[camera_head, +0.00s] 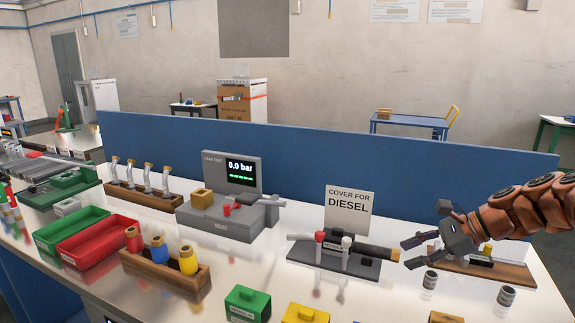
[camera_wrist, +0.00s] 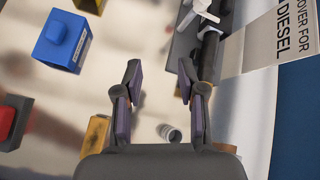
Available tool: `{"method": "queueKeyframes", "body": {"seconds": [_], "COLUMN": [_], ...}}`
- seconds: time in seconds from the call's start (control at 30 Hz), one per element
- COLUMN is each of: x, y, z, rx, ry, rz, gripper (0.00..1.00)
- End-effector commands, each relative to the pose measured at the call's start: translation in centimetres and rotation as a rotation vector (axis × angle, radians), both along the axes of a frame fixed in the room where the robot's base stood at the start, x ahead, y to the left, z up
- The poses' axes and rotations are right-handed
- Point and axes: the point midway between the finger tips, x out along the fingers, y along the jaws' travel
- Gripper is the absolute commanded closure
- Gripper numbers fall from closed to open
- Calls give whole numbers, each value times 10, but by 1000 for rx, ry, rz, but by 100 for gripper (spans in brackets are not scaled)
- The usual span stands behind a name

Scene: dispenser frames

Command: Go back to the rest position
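My gripper (camera_head: 411,252) is at the right of the head view, with its fingers pointing left, above the workbench (camera_head: 330,292) and close to the right end of the dispenser fixture (camera_head: 355,262). In the wrist view my gripper (camera_wrist: 159,78) has its two fingers spread apart with nothing between them. The fixture holds a dark cylinder with red and white parts. A sign reading "COVER FOR DIESEL" (camera_head: 349,210) stands behind it, and part of it shows in the wrist view (camera_wrist: 290,40).
Small metal cylinders (camera_head: 430,279) stand below my gripper. Green (camera_head: 247,304) and yellow (camera_head: 305,314) blocks lie at the front. A wooden rack (camera_head: 483,268) is partly behind my gripper. A leak-test machine (camera_head: 228,215) reads 0.0 bar. A blue panel (camera_head: 290,150) edges the bench's back.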

Motion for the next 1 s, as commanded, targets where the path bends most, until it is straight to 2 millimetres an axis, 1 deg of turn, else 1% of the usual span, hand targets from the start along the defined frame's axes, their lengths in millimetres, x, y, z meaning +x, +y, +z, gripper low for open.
{"method": "queueKeyframes", "body": {"seconds": [0.03, 0.1, 0.2, 0.3, 0.37, 0.5, 0.63, 0.77, 1.0], "x": [-9, -22, -42, -64, -77, -111, -143, -175, -234], "y": [16, 35, 59, 80, 90, 112, 126, 135, 137], "z": [6, 6, 7, 6, 5, 2, -1, -4, -13], "rx": [-28, -73, -133, -192, -231, -310, -384, -456, -578], "ry": [-10, -24, -44, -65, -77, -104, -128, -156, -195], "rz": [49, 119, 214, 312, 370, 510, 641, 769, 1008], "gripper": [60, 60, 60, 60, 60, 60, 60, 60, 60]}}
